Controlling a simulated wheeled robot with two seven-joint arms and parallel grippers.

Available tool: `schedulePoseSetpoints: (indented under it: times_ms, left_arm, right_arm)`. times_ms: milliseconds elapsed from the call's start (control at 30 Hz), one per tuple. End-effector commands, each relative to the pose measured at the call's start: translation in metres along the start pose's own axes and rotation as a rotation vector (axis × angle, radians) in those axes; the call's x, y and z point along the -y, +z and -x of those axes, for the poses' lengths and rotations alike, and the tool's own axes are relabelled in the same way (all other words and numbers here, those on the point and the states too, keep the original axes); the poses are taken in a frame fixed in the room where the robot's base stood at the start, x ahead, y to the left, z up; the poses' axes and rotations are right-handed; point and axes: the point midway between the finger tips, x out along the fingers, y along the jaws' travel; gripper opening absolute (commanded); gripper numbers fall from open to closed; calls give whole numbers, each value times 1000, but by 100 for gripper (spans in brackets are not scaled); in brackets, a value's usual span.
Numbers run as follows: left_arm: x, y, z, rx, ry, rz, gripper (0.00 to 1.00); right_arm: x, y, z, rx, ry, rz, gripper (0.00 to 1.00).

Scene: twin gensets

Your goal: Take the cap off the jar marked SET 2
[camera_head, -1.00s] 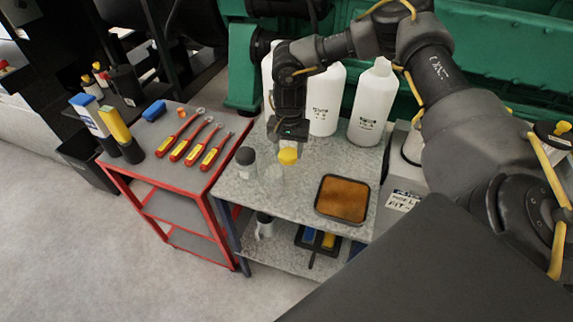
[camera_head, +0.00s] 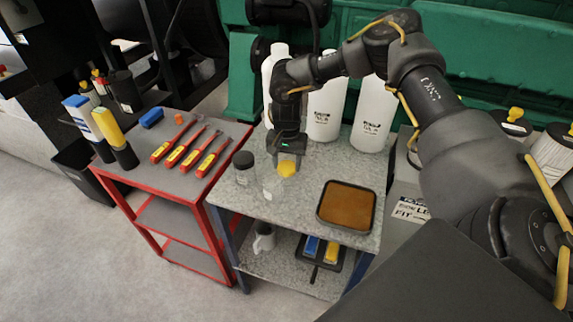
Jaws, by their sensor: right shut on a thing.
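A clear jar (camera_head: 272,188) stands on the grey speckled bench, near its left edge. A yellow cap (camera_head: 287,169) is just above and right of the jar. I cannot tell whether it still touches the jar's rim. My right gripper (camera_head: 287,158) points down from above and is shut on the yellow cap; its fingertips are hard to make out. A second jar with a dark cap (camera_head: 243,160) stands just left of the clear one. No SET marking is readable on either jar. My left gripper is not in view.
The bench (camera_head: 310,180) also holds a black tray with a brown base (camera_head: 346,206) and large white bottles (camera_head: 374,115) behind. A red cart (camera_head: 150,183) with red-handled tools stands at left. A lower shelf holds a mug (camera_head: 264,238). The bench's front middle is clear.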

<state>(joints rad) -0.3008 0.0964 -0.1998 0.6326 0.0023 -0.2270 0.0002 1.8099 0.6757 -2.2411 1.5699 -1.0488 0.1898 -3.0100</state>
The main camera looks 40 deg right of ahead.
Motion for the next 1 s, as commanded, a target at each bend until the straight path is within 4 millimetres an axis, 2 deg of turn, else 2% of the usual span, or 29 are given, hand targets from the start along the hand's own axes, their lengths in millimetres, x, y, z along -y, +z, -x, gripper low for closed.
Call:
schedulePoseSetpoints:
  times_ms: [133, 167, 333, 567, 733, 867, 1000]
  left_arm:
    - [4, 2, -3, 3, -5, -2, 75]
    - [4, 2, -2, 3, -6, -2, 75]
    - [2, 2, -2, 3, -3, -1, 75]
    - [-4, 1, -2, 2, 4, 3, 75]
    - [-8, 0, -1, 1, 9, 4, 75]
    - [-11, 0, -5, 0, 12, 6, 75]
    - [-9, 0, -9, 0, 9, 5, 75]
  right_arm:
    - [0, 0, -4, 0, 1, 0, 23]
    - [0, 0, -4, 0, 1, 0, 52]
    - [-1, 0, -3, 0, 0, -1, 72]
    - [-1, 0, -3, 0, 0, -1, 72]
    - [0, 0, 7, 0, -2, -1, 72]
    - [0, -1, 30, -2, -4, 0, 72]
    - [1, -1, 61, -3, -4, 0, 72]
